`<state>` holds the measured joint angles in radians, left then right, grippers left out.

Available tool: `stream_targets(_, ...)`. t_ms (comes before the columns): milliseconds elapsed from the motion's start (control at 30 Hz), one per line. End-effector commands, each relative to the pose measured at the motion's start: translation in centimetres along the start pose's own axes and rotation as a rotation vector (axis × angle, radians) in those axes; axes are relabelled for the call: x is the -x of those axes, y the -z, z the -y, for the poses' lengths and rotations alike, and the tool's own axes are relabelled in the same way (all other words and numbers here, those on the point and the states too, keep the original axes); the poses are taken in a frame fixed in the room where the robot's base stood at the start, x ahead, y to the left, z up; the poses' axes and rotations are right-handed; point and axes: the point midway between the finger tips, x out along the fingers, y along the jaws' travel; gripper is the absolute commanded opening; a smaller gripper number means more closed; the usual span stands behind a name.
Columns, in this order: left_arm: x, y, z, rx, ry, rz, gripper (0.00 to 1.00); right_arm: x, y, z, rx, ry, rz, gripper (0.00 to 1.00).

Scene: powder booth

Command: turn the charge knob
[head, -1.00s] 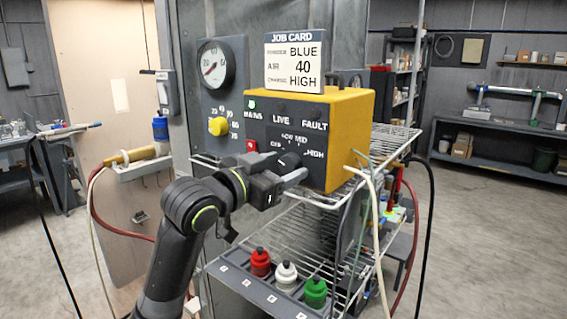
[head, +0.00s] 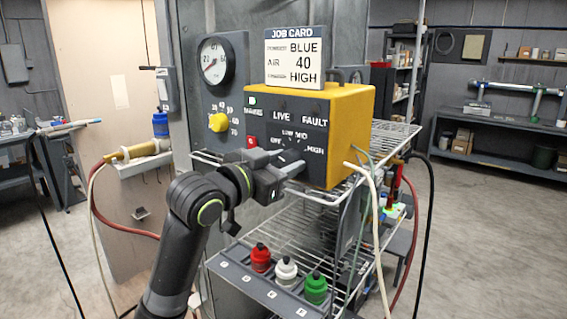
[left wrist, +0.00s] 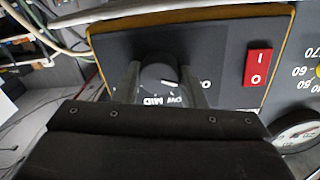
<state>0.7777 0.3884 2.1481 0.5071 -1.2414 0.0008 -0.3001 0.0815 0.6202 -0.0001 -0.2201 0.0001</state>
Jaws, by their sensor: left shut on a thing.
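The charge knob (left wrist: 158,74) is a dark round knob with a white pointer mark, on the front panel of the yellow power unit (head: 350,135). In the left wrist view, upside down, the pointer lies near the panel lettering "LOW MID". My left gripper (head: 294,164) is at the panel, shut on the knob, with one finger on each side of it in the left wrist view (left wrist: 165,85). In the head view the gripper hides the knob and part of its OFF, LOW, MID, HIGH scale. The job card (head: 293,60) reads BLUE, 40, HIGH. My right gripper is not in view.
A red rocker switch (left wrist: 257,67) is beside the knob. A yellow air knob (head: 218,123) and a gauge (head: 215,62) are on the grey panel at left. Red, white and green bottles (head: 286,270) stand below. Hoses (head: 372,210) hang at the unit's right.

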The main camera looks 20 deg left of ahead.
Motion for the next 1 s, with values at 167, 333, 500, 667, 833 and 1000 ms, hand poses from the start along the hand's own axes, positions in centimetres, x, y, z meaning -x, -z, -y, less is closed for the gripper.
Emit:
stream_targets(167, 0.0, 0.0, 0.0, -0.065, -0.002, 0.004, 0.14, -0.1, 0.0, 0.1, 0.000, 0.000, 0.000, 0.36)
stream_targets(333, 0.0, 0.0, 0.0, -0.183, -0.003, 0.011, 0.15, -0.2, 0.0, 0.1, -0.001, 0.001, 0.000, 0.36)
stream_targets(500, 0.0, 0.1, -0.1, -0.337, -0.005, 0.018, 0.15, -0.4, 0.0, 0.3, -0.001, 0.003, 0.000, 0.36)
stream_targets(667, 0.0, 0.0, -0.1, -0.489, -0.007, 0.028, 0.15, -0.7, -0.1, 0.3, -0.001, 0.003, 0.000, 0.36)
stream_targets(833, 0.0, 0.0, -0.1, -0.651, -0.009, 0.037, 0.15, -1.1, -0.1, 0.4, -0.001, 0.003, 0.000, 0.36)
stream_targets(1000, 0.0, 0.0, -0.1, -0.812, -0.010, 0.046, 0.15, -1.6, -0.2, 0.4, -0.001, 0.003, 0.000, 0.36)
